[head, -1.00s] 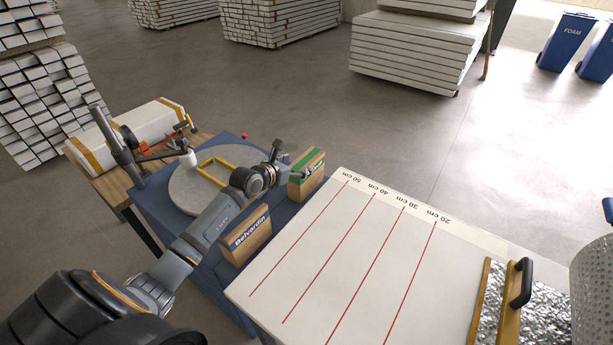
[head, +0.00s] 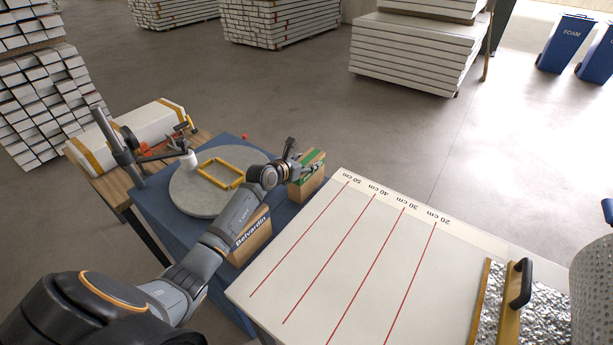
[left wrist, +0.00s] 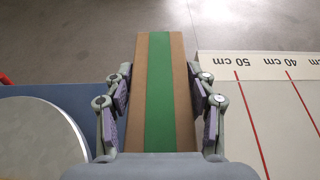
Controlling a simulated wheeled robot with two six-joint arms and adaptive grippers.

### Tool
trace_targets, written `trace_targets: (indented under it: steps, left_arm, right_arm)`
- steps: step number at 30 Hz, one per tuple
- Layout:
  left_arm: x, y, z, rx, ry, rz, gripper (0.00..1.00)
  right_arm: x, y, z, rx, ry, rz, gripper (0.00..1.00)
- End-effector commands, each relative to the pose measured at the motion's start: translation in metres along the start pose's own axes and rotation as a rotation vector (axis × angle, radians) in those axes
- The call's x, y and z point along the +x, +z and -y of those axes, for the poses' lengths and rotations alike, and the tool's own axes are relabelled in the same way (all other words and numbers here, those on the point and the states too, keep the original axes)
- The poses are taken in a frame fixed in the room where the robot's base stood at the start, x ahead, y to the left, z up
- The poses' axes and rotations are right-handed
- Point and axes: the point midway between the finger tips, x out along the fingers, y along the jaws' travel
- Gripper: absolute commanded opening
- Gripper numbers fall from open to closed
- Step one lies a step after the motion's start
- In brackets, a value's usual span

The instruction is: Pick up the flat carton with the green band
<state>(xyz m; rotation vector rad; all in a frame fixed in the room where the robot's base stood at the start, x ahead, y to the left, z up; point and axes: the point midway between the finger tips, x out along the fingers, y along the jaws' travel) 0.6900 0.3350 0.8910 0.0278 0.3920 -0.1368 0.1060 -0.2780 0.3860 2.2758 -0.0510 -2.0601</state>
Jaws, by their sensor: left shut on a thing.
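The flat carton with the green band (head: 309,184) stands upright on the blue table, at its right edge beside the white measuring board. In the left wrist view the carton (left wrist: 162,95) runs up the middle, brown with a green stripe along its narrow top. My left gripper (head: 303,167) is at the carton from above. In the left wrist view the left gripper's fingers (left wrist: 160,112) lie on both sides of the carton and are shut on it. The carton's lower part is hidden in the wrist view. My right gripper is not in view.
A second carton marked Belvardin (head: 250,238) stands close by, partly behind my left arm. A round grey turntable (head: 188,197) with a yellow frame (head: 221,173) is on the blue table (head: 160,222). The white measuring board (head: 340,265) adjoins at the right.

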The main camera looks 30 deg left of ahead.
Motion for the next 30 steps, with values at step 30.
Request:
trace_targets:
  steps: [30]
  left_arm:
    - [-0.063,0.068,-0.037,0.016,0.006,0.001,0.00]
  right_arm:
    - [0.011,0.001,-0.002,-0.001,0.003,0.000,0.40]
